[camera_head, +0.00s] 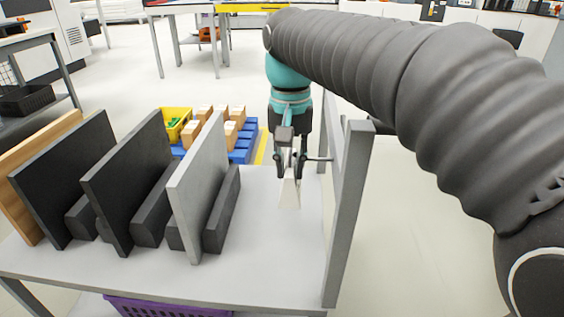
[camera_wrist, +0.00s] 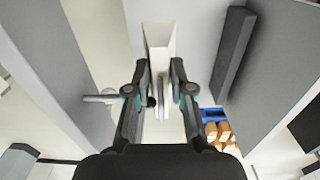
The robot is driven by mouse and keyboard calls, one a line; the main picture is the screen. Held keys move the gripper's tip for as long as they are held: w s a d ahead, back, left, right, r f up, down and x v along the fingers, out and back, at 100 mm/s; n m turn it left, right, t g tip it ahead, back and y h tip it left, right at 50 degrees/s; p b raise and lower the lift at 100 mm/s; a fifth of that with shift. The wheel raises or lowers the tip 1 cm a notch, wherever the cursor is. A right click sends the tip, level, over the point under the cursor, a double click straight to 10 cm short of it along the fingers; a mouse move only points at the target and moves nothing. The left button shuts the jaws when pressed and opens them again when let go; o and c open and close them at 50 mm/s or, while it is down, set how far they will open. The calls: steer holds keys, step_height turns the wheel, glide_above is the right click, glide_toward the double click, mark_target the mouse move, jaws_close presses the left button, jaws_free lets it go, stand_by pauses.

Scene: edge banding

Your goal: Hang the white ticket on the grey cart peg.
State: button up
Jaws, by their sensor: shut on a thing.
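The white ticket (camera_head: 289,193) hangs below my gripper (camera_head: 290,165), above the cart top. My gripper is shut on it; in the wrist view the ticket (camera_wrist: 158,40) shows between and beyond the fingertips (camera_wrist: 160,72). The grey cart peg (camera_head: 319,159) sticks out leftward from the upright end frame, close beside my gripper's right side. In the wrist view the peg (camera_wrist: 98,99) reaches from the left to behind the left finger, with a dark round piece between the fingers. The fingers hide where ticket and peg come nearest, so I cannot tell whether they touch.
The cart's end frame (camera_head: 350,200) stands right of my gripper. A light grey panel (camera_head: 199,185), dark panels (camera_head: 128,190) and a wooden board (camera_head: 28,165) lean in holders to the left. A blue tray (camera_head: 243,150) with boxes and a yellow bin (camera_head: 177,113) are behind.

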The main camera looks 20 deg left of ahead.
steer(key=shift+w+d+f+b, duration=0.15)
steer(key=shift+d+b, duration=0.1)
steer(key=shift+d, duration=0.45)
steer(key=shift+w+d+f+b, duration=0.2)
steer(key=shift+d+b, duration=0.05)
steer(key=shift+d, duration=0.45)
steer(key=shift+w+d+f+b, duration=0.15)
steer(key=shift+d+b, duration=0.1)
steer(key=shift+d, duration=0.45)
steer(key=o, duration=0.9)
